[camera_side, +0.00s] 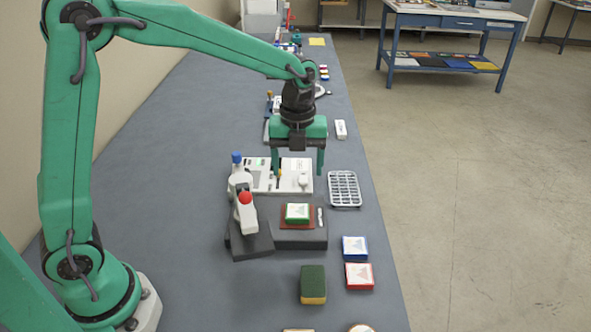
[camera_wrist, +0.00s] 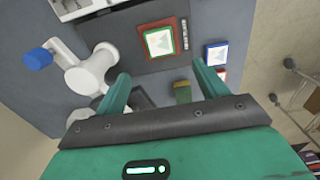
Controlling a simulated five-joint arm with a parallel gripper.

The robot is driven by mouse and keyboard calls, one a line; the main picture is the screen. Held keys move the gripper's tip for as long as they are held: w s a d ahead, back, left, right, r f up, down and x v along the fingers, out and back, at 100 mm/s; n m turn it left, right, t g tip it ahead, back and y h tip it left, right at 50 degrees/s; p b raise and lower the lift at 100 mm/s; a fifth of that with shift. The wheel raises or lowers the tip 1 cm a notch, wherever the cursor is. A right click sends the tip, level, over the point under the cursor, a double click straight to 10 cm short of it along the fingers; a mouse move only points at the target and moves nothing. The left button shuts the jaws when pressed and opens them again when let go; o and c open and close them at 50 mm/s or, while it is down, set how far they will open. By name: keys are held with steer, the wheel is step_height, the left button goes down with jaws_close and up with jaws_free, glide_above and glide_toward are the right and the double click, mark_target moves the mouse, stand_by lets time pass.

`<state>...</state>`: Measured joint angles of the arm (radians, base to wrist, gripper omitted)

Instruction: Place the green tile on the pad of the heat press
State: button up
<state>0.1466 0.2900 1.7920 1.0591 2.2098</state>
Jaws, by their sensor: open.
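The green tile (camera_side: 297,212), green-edged with a white picture face, lies flat on the reddish-brown pad (camera_side: 284,224) of the heat press (camera_side: 255,237). In the wrist view the green tile (camera_wrist: 160,41) sits within the pad (camera_wrist: 172,22), with pad showing around it. The press head, with a red knob and blue-tipped handle, is swung to the left, off the pad. My gripper (camera_side: 298,172) is open and empty, above and behind the press in the side view. Its two fingers (camera_wrist: 163,88) show apart in the wrist view, with nothing between them.
A blue tile (camera_side: 355,247) and a red tile (camera_side: 359,275) lie right of the press. A green-and-yellow sponge (camera_side: 313,285) is in front. A wire rack (camera_side: 344,188) stands near the bench's right edge, and a white tray (camera_side: 262,175) lies behind the press. The bench's left side is clear.

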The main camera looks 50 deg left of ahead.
steer(key=s+a+r+n+t, duration=0.2)
steer(key=s+a+r+n, duration=0.1)
steer(key=s+n, duration=0.7)
steer(key=s+a+r+n+t, duration=0.3)
steer(key=s+n, duration=0.7)
steer(key=n, duration=0.7)
step_height(320, 180, up, 2)
steer(key=shift+s+a+r+t, duration=0.15)
steer(key=shift+s+a+t, duration=0.05)
steer(key=shift+s+t, duration=0.15)
